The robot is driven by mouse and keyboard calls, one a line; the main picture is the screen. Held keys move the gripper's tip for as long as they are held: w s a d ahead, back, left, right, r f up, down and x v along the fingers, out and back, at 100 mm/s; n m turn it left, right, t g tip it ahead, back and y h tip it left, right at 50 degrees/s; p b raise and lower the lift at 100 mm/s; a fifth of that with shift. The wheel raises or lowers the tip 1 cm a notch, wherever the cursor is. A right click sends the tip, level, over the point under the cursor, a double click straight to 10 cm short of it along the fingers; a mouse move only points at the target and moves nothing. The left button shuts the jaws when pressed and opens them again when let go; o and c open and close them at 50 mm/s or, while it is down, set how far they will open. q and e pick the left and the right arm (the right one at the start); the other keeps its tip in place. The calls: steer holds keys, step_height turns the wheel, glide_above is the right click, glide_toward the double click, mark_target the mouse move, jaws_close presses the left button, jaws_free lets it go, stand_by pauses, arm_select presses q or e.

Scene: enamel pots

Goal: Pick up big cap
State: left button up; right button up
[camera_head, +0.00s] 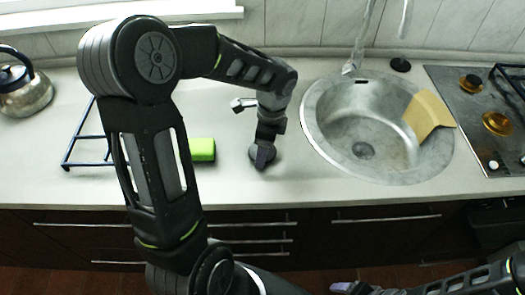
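A dark round disc, which looks like the big cap (254,153), lies on the counter left of the sink. My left gripper (262,158) points down right over it and hides much of it. Its fingers overlap in this view, so I cannot tell whether they are open or touch the disc. My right gripper (346,287) is low at the bottom edge, in front of the cabinets and away from the counter; its finger opening is not clear. A small black round piece (400,65) lies behind the sink.
A round metal sink (318,125) holds a tan cloth-like piece (428,115) at its right. The stove (455,95) has brass-coloured burners. A green sponge (203,149), dark rack (84,136) and kettle (25,90) are to the left. Bare counter (235,185) lies in front.

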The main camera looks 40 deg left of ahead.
arm_select(q)
steer(key=c, duration=1)
steer(key=shift+r, duration=0.1)
step_height(320, 180, up, 10)
steer(key=shift+b, duration=0.45)
